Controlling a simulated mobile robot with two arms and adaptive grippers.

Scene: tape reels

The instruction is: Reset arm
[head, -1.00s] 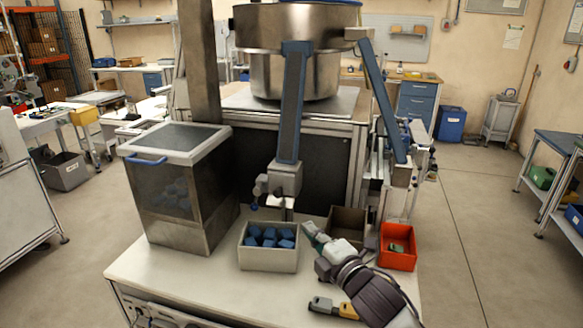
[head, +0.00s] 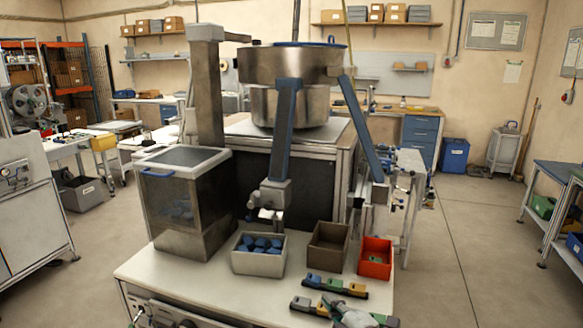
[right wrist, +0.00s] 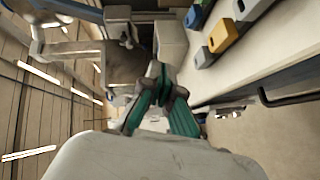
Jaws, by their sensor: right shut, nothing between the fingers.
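My right gripper (head: 335,304) shows at the bottom of the head view, over the front edge area of the white worktable (head: 190,278). In the right wrist view its green fingers (right wrist: 160,84) come together at the tips, shut with nothing between them. My left gripper is in neither view. A rail with coloured blocks (head: 335,287) lies on the worktable just beyond the right gripper. A second one (head: 302,304) lies nearer, partly hidden by the gripper.
A grey bin of blue parts (head: 258,262), an empty brown bin (head: 328,248) and a red bin (head: 375,258) stand on the worktable. A clear-sided box (head: 185,205) stands left, a metal bowl machine (head: 290,65) behind. Floor at right is clear.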

